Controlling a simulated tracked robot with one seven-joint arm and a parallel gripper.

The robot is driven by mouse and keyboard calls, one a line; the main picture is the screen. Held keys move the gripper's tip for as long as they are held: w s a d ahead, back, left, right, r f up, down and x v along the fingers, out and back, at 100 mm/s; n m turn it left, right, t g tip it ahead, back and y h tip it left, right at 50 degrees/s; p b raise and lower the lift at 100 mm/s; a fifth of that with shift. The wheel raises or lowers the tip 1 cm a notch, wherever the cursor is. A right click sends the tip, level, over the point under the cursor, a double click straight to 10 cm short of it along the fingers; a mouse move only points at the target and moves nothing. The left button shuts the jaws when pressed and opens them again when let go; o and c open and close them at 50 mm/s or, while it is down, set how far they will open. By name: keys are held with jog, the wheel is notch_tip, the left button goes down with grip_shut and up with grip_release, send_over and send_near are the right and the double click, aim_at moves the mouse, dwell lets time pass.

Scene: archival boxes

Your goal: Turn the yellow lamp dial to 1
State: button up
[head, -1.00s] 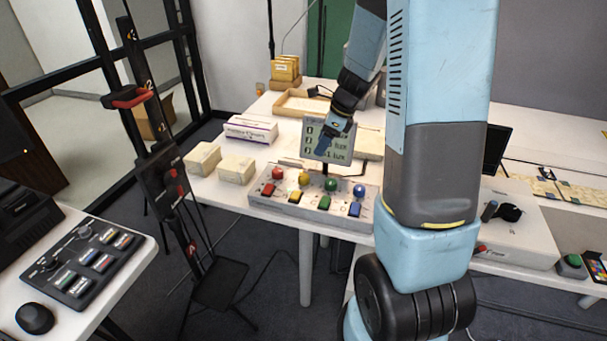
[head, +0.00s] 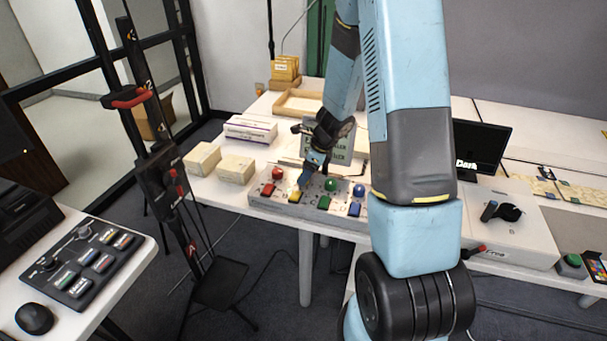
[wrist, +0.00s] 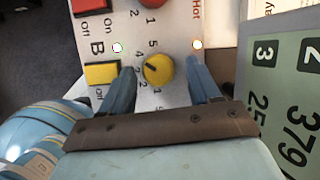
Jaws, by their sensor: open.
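The yellow lamp dial (wrist: 158,70) is a round knob with a dark pointer mark, on a white panel printed with numbers around it. In the wrist view the mark points toward the upper left of the picture; I cannot tell which number it lines up with. My gripper (wrist: 160,85) is open, with one blue finger on each side of the dial and gaps between. In the head view my gripper (head: 304,184) is over the control panel (head: 262,204) and hides the yellow dial. A yellow switch (wrist: 101,74) sits left of the dial in the wrist view.
The red dial (head: 278,173), green dial (head: 330,185) and blue dial (head: 359,190) stand in the same row, with coloured switches in front. A display (wrist: 285,90) stands close beside the panel. Pale blocks (head: 236,169) lie left of it.

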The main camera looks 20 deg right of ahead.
jog(key=shift+w+a+f, duration=0.1)
jog(key=shift+a+f, duration=0.1)
jog(key=shift+f, duration=0.25)
jog(key=shift+c, duration=0.4)
jog(key=c, duration=0.9)
